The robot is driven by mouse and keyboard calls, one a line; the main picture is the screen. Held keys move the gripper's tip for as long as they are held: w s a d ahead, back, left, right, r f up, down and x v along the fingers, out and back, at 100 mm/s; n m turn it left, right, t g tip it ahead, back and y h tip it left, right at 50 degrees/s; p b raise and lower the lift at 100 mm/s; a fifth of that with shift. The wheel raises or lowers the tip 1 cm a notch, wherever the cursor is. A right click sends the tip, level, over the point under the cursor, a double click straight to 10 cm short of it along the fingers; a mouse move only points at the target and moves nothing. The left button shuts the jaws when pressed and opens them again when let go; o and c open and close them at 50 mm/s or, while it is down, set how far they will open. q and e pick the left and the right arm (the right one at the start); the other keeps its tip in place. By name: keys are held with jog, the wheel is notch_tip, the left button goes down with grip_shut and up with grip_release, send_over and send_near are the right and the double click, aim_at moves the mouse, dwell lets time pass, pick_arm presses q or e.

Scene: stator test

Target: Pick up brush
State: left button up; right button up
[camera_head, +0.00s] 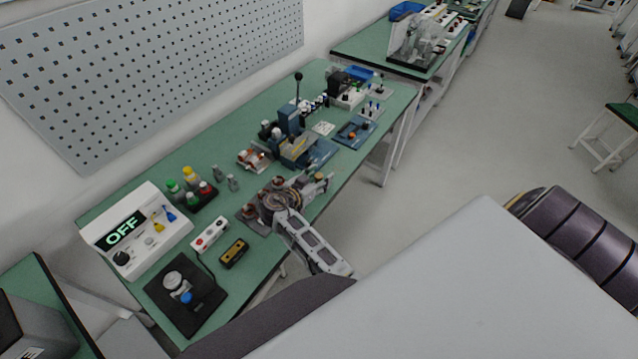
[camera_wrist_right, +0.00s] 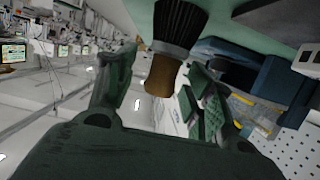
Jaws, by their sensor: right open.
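The brush (camera_wrist_right: 178,30) shows in the right wrist view, with dark bristles at the top and a brown handle (camera_wrist_right: 162,76) pointing down toward my right gripper. My right gripper (camera_wrist_right: 158,85) is open, with one finger left of the handle and the other right of it. The handle end lies in the gap between the fingertips, and I cannot tell whether either finger touches it. In the head view my right gripper (camera_head: 312,187) is at the front edge of the green bench; the brush is too small there to make out clearly. My left gripper is not in view.
The green bench (camera_head: 150,220) holds a white box reading OFF (camera_head: 135,230), a black plate with a knob (camera_head: 185,297), a yellow-black block (camera_head: 234,253), small bottles (camera_head: 190,190) and a blue machine (camera_head: 300,150). Open floor lies right of the bench.

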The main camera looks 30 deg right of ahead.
aim_at(319, 175)
jog(key=shift+d, duration=0.1)
jog(key=c, duration=1.1)
jog(key=shift+c, duration=0.3)
jog(key=shift+r, duration=0.15)
jog(key=shift+r+p, duration=2.55)
jog(key=shift+r, duration=2.3)
jog(key=shift+w, duration=0.15)
